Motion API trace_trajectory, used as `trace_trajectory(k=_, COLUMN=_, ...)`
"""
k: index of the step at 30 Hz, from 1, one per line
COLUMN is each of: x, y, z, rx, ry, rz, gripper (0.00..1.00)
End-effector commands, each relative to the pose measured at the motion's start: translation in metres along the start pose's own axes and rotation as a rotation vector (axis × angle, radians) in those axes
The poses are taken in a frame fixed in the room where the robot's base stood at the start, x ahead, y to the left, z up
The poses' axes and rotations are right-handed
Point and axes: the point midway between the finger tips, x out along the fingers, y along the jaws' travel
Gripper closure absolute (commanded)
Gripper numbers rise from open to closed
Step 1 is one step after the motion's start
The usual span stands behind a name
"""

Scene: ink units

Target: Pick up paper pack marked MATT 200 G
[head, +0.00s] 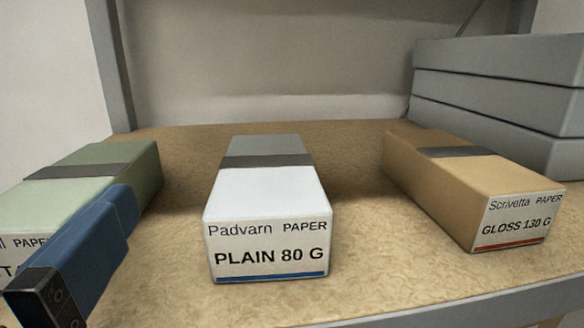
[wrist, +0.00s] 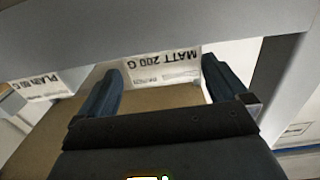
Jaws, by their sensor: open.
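The MATT 200 G pack is the green pack (head: 90,165) with a dark band, at the left of the head view. Its front label is cut by the frame edge and partly covered by my gripper. In the wrist view its white label (wrist: 165,66) reads MATT 200 G upside down, between my two fingers. My gripper (wrist: 161,65) is open, with blue fingers on either side of that label. In the head view one blue finger of my gripper (head: 98,243) overlaps the pack's right front side. Whether the fingers touch the pack, I cannot tell.
The white PLAIN 80 G pack (head: 265,200) stands right of the green pack, with bare shelf (head: 170,240) between. It also shows in the wrist view (wrist: 40,88). The tan GLOSS 130 G pack (head: 470,185) is further right. Stacked grey boxes (head: 490,95) stand at the back right.

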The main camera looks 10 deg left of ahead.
Motion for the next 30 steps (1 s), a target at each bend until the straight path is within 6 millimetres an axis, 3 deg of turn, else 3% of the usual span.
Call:
trace_trajectory(k=12, x=0.049, y=-0.005, z=-0.001, rx=-0.001, ry=0.0, rz=0.002, gripper=0.0)
trace_trajectory(k=19, x=0.051, y=-0.006, z=0.0, rx=0.0, ry=0.001, rz=-0.001, gripper=0.0)
trace_trajectory(k=30, x=0.051, y=-0.006, z=0.0, rx=0.0, ry=0.001, rz=0.0, gripper=0.34)
